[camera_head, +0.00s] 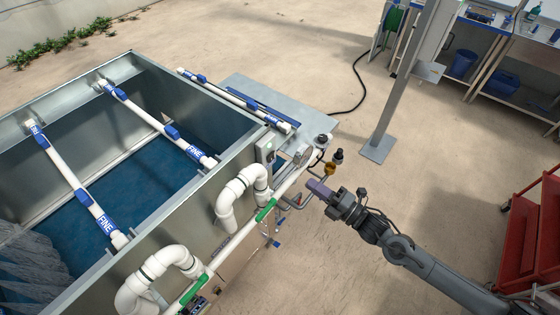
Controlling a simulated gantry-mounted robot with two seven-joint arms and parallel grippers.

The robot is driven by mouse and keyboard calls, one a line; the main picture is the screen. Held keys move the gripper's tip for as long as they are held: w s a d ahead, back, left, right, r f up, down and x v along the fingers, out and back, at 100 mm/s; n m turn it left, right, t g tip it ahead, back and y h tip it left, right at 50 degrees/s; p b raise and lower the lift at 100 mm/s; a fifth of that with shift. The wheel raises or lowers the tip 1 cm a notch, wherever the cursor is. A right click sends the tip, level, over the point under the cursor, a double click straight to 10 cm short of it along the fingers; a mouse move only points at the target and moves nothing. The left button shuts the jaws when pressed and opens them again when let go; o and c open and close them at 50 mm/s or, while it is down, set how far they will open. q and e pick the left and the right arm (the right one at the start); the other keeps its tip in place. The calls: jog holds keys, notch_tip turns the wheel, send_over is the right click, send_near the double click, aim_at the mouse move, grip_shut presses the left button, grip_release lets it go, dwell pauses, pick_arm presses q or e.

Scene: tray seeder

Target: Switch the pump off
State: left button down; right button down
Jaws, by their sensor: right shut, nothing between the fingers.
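A small grey control box (265,151) is fixed at the near right corner of the metal tank; its switch is too small to make out. Beside it, round grey and white equipment (302,154) that may be the pump sits at the pipe end. A small amber fitting (330,169) is to its right, with a dark cap above it. My right gripper (313,187) is shut and empty. It points left towards the pipework, just below the amber fitting in the picture; I cannot tell whether it touches anything. My left gripper is out of view.
The metal tank (237,158) holds blue water and has white pipes with blue fittings across it. White bent pipes with green-handled valves (267,210) run along its near side. A grey post (398,85) and a red cart (522,235) stand right. Sandy floor between is clear.

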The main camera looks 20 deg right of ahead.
aim_at(272, 156)
jog(key=p+x, duration=0.2)
jog(key=x, duration=1)
jog(key=shift+a+r+p, duration=0.1)
jog(key=shift+r+p, duration=0.05)
jog(key=shift+p, duration=0.15)
jog(key=shift+w+a, duration=0.3)
jog(key=shift+w, duration=0.15)
